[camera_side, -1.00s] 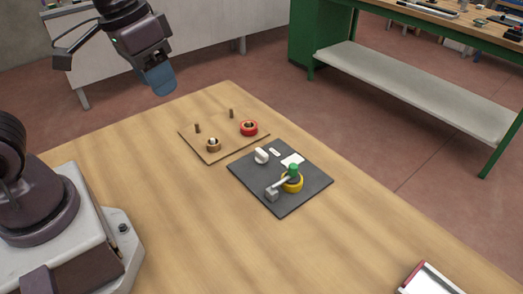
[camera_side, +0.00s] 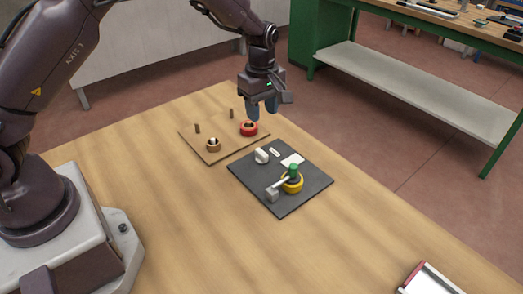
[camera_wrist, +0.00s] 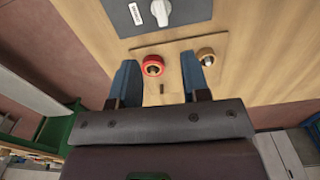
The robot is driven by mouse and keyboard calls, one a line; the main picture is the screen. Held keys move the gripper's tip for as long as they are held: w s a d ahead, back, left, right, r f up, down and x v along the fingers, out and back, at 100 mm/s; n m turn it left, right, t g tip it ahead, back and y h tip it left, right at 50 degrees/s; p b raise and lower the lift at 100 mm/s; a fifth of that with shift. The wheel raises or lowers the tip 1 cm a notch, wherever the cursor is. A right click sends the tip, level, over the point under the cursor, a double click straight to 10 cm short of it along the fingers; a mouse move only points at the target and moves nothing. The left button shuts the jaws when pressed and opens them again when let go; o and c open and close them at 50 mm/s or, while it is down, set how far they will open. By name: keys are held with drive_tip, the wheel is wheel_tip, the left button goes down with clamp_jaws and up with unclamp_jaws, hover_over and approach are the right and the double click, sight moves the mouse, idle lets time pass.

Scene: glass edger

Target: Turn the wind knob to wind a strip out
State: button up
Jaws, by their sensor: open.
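The white wind knob (camera_side: 261,155) stands on the dark grey plate (camera_side: 240,180), near its upper left edge, beside a small white label. In the wrist view the knob (camera_wrist: 160,10) shows at the top edge. On the same plate sit a yellow roll (camera_side: 292,184) with a green top (camera_side: 293,170) and a grey arm with a block (camera_side: 272,194). My gripper (camera_side: 263,110) hangs above the wooden board, over the red roll, behind the knob and apart from it. Its blue fingers (camera_wrist: 166,80) are open and empty.
The wooden board (camera_side: 211,158) carries a red roll (camera_side: 249,128), a brown roll (camera_side: 213,145) and two short pegs, close to the plate. A red and white tray (camera_side: 430,280) lies at the front right.

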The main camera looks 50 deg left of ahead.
sight(262, 152)
drive_tip(key=shift+n, duration=0.3)
wheel_tip(262, 152, down, 13)
drive_tip(key=shift+c, duration=0.2)
clamp_jaws()
